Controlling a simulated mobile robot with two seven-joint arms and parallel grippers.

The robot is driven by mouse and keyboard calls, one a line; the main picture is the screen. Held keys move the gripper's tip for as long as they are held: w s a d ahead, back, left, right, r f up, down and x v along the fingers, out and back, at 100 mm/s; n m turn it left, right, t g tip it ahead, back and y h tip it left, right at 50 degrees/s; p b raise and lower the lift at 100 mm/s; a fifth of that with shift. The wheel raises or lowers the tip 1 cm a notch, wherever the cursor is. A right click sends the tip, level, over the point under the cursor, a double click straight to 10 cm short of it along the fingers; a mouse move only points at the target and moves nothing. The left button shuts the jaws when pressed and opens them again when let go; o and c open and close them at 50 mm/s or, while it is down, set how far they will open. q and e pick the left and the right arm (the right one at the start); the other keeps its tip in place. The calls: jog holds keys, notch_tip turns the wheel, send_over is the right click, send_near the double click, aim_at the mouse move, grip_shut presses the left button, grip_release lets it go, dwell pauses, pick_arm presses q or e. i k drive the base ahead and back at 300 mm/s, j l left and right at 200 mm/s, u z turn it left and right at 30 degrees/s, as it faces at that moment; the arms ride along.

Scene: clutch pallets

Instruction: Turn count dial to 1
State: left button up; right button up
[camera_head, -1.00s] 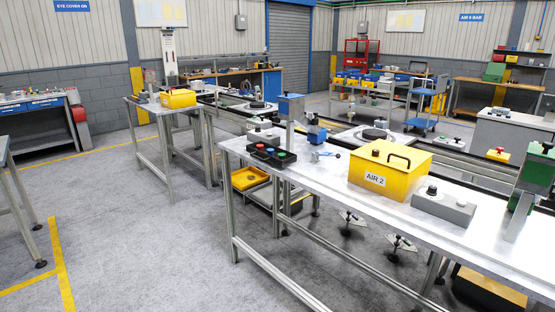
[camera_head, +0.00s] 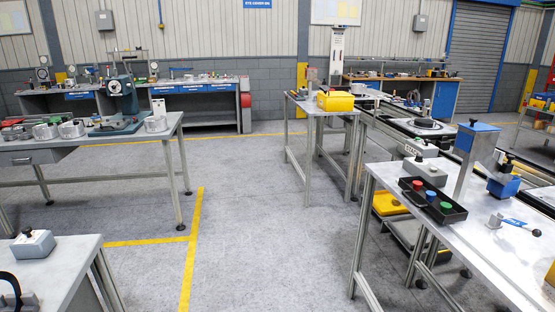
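No dial marked as a count dial can be read. A grey box with a black knob (camera_head: 32,243) sits on the near table at the lower left; its markings are too small to tell. Another grey box with a dark knob on top (camera_head: 425,171) stands on the right bench, behind a black tray with red, green and blue buttons (camera_head: 432,198). Its front lettering is not clear. Neither of my grippers shows in the head view.
The right bench (camera_head: 480,252) also holds a blue-topped grey post (camera_head: 472,160) and a blue-handled part (camera_head: 515,222). A left workbench (camera_head: 110,147) carries a dark green press (camera_head: 121,103) and metal rings. Open grey floor (camera_head: 250,235) lies between, with yellow lines.

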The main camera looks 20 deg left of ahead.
aim_at(26, 231)
jog(key=i+u, duration=0.25)
jog(key=u, duration=0.2)
jog(key=i+u, duration=0.2)
jog(key=u, duration=0.2)
jog(key=i+l+u, duration=0.15)
jog(key=u, duration=0.3)
jog(key=i+u, duration=0.25)
jog(key=u, duration=0.15)
jog(key=i+l+u, duration=0.2)
jog(key=u, duration=0.25)
jog(key=i+l+u, duration=0.2)
jog(key=u, duration=0.2)
jog(key=i+l+u, duration=0.15)
jog(key=l+u, duration=0.3)
jog(key=i+l+u, duration=0.15)
jog(key=u, duration=0.25)
